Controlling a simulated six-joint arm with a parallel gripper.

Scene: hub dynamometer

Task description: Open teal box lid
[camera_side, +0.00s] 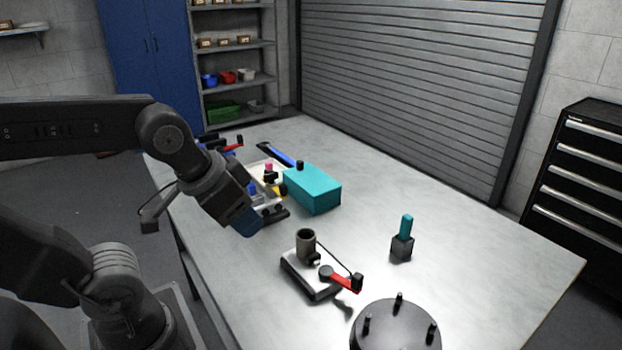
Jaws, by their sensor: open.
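The teal box (312,190) sits on the metal table, a little above the middle of the picture. Its lid looks closed, with a small dark knob (300,165) on top near the back. My gripper (276,202) is at the left of the box, pointing down and to the right, with its dark fingers beside the box's left end. It is open, and nothing shows between the fingers. I cannot tell whether a finger touches the box.
A light tray (262,168) with small coloured parts lies behind my gripper. In front stand a fixture with a grey cup and red lever (318,272), a dark block with a teal handle (403,240), and a round studded hub (395,328). The table's right side is clear.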

